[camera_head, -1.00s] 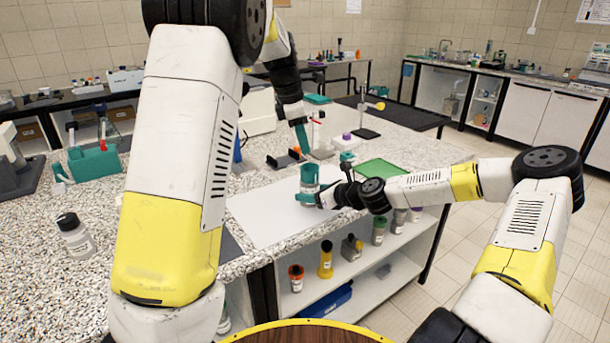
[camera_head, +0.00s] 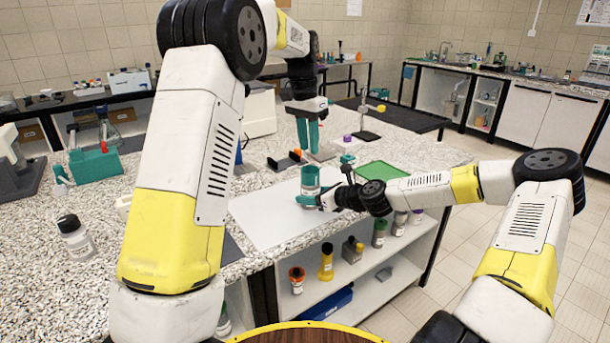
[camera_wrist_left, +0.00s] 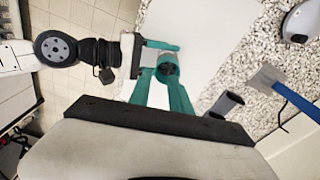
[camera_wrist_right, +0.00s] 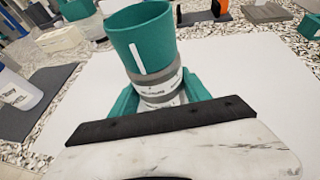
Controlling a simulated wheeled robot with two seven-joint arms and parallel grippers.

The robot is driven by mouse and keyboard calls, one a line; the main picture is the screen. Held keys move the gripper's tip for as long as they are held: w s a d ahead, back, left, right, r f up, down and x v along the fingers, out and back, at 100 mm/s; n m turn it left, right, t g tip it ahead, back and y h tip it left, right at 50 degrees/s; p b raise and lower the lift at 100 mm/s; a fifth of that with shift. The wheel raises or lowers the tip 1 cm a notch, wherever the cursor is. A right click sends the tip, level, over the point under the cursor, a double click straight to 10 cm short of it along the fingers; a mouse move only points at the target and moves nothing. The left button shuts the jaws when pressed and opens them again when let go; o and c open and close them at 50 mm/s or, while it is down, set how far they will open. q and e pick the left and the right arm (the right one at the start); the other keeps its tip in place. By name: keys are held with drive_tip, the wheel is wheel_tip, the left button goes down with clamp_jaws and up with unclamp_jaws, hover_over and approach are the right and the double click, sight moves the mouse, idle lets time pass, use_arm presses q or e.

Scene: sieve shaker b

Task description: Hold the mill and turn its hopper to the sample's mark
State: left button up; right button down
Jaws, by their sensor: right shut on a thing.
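The mill (camera_head: 310,178) stands upright on the white sheet. It has a teal cup-shaped hopper (camera_wrist_right: 146,42) with a white vertical line on its side, above a body with grey bands and printed white labels (camera_wrist_right: 158,90). The print is too small to read surely. My right gripper (camera_head: 311,201) is shut around the mill's lower body from the right. My left gripper (camera_head: 309,143) is above and behind the mill in the head view, teal fingers pointing down, apart and empty. In the left wrist view the hopper (camera_wrist_left: 168,68) shows past its fingertips.
The white sheet (camera_head: 265,218) has bare room left of the mill. A green mat (camera_head: 384,173) lies to the right. A black-capped bottle (camera_head: 76,238) stands far left. Several containers sit on the shelf below.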

sight(305, 174)
use_arm(q)
drive_tip(key=f+m, duration=0.3)
drive_tip(key=m, duration=0.2)
drive_tip(key=f+m, duration=0.4)
drive_tip(key=m, duration=0.2)
drive_tip(key=a+f+m+y, duration=0.1)
drive_tip(key=f+m, duration=0.2)
drive_tip(key=m, duration=0.3)
drive_tip(key=shift+w+f, duration=0.35)
drive_tip(key=shift+w, duration=0.05)
clamp_jaws()
